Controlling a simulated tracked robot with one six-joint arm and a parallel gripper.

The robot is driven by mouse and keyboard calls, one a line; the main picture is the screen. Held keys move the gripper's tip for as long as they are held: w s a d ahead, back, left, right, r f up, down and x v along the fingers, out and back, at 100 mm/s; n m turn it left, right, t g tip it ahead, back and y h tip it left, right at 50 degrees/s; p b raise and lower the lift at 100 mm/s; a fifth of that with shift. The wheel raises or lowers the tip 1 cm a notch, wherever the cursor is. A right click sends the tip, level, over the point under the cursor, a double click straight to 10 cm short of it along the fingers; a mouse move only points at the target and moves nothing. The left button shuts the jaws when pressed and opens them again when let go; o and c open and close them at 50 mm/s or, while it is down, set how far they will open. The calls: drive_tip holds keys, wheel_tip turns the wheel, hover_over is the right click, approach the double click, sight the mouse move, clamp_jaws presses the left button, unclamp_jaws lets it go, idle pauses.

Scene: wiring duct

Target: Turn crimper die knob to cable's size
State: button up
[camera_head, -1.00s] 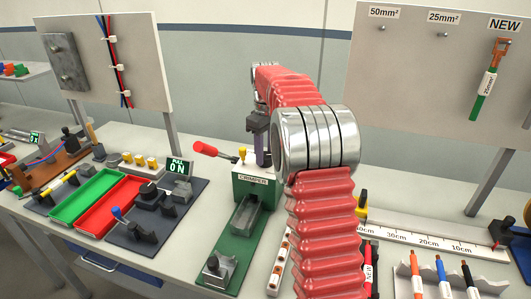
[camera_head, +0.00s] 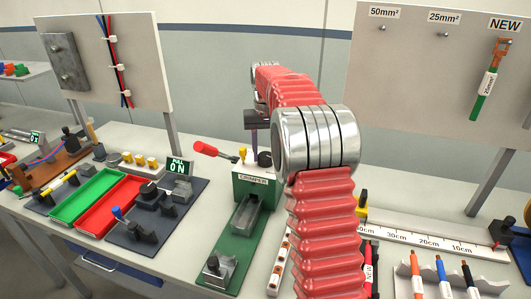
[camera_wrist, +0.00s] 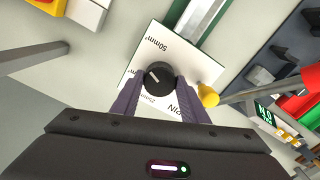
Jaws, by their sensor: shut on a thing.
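The green crimper (camera_head: 258,190) stands on the bench in the head view, with a red lever at its top left. Its black round die knob (camera_wrist: 159,76) sits on a white dial plate marked 50mm² and 25mm² in the wrist view. The knob's white pointer line faces left, between those two marks. My gripper (camera_wrist: 158,84) is shut on the knob, with a purple finger on each side. In the head view my arm hides part of the gripper. A green cable (camera_head: 483,97) with a copper lug hangs under NEW; its tag appears to read 25mm².
Red and green trays (camera_head: 115,205) and a dark test device stand left of the crimper. A ruler (camera_head: 430,240) and a rack with several coloured tools (camera_head: 442,278) lie right. Hooks marked 50mm² and 25mm² on the board are empty.

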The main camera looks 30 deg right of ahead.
sight(265, 155)
drive_tip(key=shift+m, duration=0.8)
drive_tip(key=o, duration=1.1)
drive_tip(key=shift+c, duration=0.2)
wheel_tip(265, 155, up, 14)
drive_tip(key=shift+f, duration=0.15)
idle(0.3)
